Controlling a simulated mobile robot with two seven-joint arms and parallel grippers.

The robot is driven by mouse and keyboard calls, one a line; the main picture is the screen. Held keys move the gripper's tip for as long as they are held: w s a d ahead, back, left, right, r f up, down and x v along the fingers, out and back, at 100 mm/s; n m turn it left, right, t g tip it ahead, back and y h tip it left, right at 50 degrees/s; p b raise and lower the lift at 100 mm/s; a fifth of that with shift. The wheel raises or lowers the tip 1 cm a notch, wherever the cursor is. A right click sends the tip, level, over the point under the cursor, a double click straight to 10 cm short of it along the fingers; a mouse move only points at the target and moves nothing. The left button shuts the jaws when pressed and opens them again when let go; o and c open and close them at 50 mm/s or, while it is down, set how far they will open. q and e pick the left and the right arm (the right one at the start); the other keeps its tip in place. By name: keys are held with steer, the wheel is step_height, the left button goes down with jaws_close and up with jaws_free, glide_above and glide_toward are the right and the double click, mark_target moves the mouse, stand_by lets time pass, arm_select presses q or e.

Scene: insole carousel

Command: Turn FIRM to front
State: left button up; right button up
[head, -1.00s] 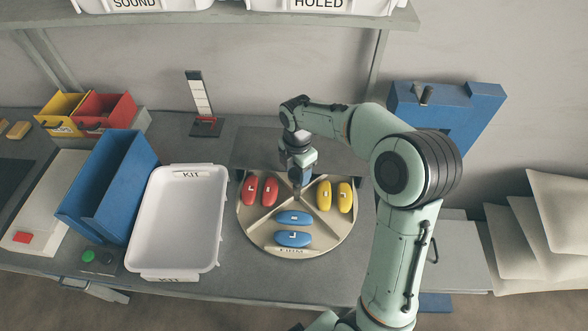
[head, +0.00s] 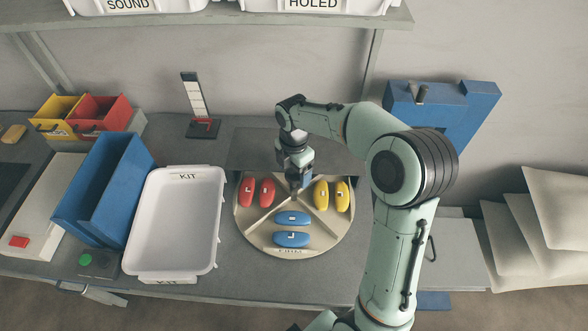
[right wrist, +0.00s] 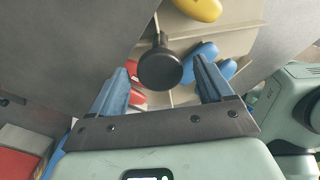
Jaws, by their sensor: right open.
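The round beige carousel (head: 258,238) sits on the table with divider ribs between its compartments. A compartment with two blue insoles (head: 292,218) is at the front, and its rim carries a label (head: 289,250) that seems to read FIRM. Two red insoles (head: 267,192) lie in the left compartment and two yellow insoles (head: 321,195) in the right one. A dark cover hides the back. My right gripper (head: 296,188) is over the carousel's centre. In the right wrist view its open blue fingers (right wrist: 165,85) are either side of a black round knob (right wrist: 160,68); contact cannot be told.
A white KIT tray (head: 130,235) stands left of the carousel, with a tall blue bin (head: 108,190) beside it. Yellow and red bins (head: 98,118) are at the back left. A blue stand (head: 445,110) is behind my right arm, and pale cushions (head: 550,220) are at the right.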

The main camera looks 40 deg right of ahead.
arm_select(q)
steer(key=shift+w+r+p, duration=0.8)
steer(key=shift+w+r, duration=0.15)
steer(key=shift+r, duration=0.2)
arm_select(e)
step_height(320, 180, up, 13)
